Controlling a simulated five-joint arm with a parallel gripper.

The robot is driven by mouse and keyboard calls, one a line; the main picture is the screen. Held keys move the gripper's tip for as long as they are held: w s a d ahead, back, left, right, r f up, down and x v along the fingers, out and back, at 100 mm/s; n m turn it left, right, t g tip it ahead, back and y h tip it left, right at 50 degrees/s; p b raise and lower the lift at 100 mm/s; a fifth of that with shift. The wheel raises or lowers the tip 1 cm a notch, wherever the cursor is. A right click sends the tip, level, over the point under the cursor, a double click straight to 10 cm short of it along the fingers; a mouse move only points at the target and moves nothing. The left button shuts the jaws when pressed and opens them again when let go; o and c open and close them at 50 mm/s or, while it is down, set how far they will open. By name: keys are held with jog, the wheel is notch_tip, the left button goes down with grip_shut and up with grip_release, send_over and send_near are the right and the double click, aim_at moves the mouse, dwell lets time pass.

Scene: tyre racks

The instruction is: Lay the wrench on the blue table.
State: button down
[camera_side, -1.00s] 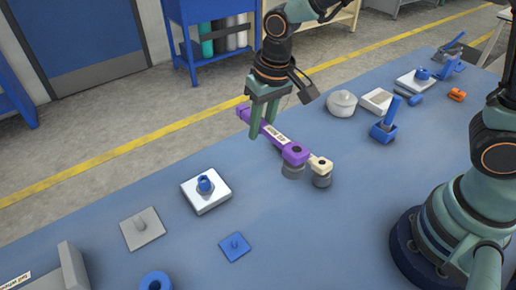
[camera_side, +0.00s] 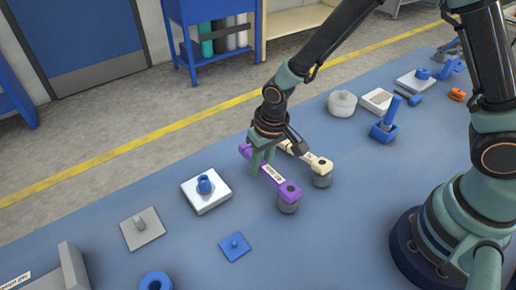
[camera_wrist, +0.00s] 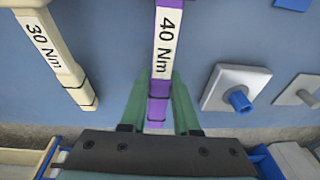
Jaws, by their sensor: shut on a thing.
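A purple wrench (camera_side: 279,184) with a white label and a grey socket under its head is in my gripper (camera_side: 262,163). In the wrist view the purple wrench (camera_wrist: 166,20) reads "40 Nm" and its handle runs between my two fingers (camera_wrist: 160,95). My gripper is shut on the handle. The wrench lies roughly level over the blue table (camera_side: 335,235), very low; I cannot tell whether its socket touches the table.
A cream wrench (camera_side: 309,157), labelled "30 Nm" in the wrist view (camera_wrist: 45,45), lies close beside the purple one. A white block with a blue peg (camera_side: 206,191) stands to the left. A blue square (camera_side: 234,247) lies nearer the front. Table in front is partly clear.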

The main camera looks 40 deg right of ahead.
aim_at(266, 167)
jog(key=shift+f, duration=0.6)
jog(key=c, duration=0.6)
grip_release()
jog(key=shift+c, duration=0.2)
jog(key=shift+r, duration=0.15)
jog(key=shift+r, duration=0.25)
notch_tip(266, 167, up, 11)
jog(key=s, duration=0.2)
jog(key=s+d+r+t, duration=0.2)
jog(key=s+d+r, duration=0.1)
jog(key=d+r, duration=0.3)
jog(key=s+d+r+t, duration=0.2)
jog(key=d+r, duration=0.4)
jog(key=d, duration=0.4)
jog(key=shift+s+r+h, duration=0.15)
jog(key=shift+s+h, duration=0.25)
jog(key=shift+s, duration=0.45)
